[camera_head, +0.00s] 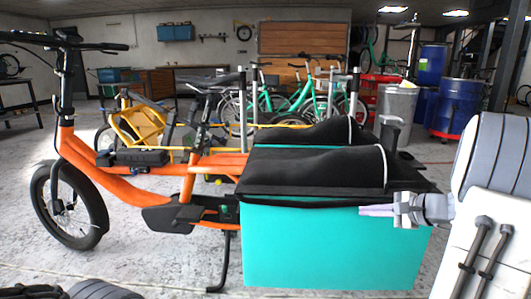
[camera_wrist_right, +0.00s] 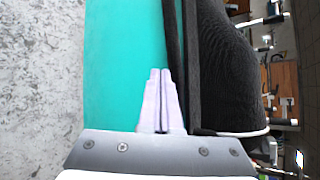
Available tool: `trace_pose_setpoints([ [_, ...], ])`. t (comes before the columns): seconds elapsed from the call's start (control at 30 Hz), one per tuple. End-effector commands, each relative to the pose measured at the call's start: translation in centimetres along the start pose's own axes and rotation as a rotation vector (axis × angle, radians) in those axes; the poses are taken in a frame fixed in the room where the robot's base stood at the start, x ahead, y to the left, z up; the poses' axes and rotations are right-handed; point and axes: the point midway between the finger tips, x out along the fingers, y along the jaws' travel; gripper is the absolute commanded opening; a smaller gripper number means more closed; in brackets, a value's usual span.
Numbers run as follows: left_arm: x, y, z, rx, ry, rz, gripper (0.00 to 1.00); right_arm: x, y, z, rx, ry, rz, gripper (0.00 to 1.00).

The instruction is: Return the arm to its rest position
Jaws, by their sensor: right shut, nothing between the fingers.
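My right arm (camera_head: 488,165) comes in from the right. Its gripper (camera_head: 378,210) is level in front of the turquoise cargo box, just below the edge of the black cover. The gripper is shut and empty. In the right wrist view its two pale fingers (camera_wrist_right: 161,98) lie together, pointing at the box side. I cannot tell whether the fingertips touch the box. A dark part of my own body shows at the bottom left of the head view. My left gripper is not in view.
An orange cargo bike (camera_head: 150,190) stands close ahead, with its turquoise box (camera_head: 320,250) and black cover (camera_head: 310,170). Behind are several turquoise bikes, a grey bin (camera_head: 397,108) and blue drums (camera_head: 458,103). Grey floor (camera_head: 140,265) is free at the front left.

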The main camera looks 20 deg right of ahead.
Motion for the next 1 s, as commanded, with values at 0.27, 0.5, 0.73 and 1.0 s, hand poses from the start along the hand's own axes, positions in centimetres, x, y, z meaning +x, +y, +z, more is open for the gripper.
trace_pose_setpoints([
  [0.27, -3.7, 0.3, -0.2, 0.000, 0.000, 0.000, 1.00, 5.3, 6.2, 20.5, -0.425, -0.307, 0.447, 0.00],
  [0.5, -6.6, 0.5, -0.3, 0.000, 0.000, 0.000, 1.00, 1.4, 14.6, 33.1, -0.933, -0.549, 0.768, 0.00],
  [0.73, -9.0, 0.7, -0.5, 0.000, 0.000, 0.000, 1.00, -4.9, 20.3, 38.3, -1.454, -0.735, 0.932, 0.00],
  [1.0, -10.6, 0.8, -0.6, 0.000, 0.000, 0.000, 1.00, -9.2, 22.8, 39.6, -1.872, -0.858, 0.959, 0.00],
])
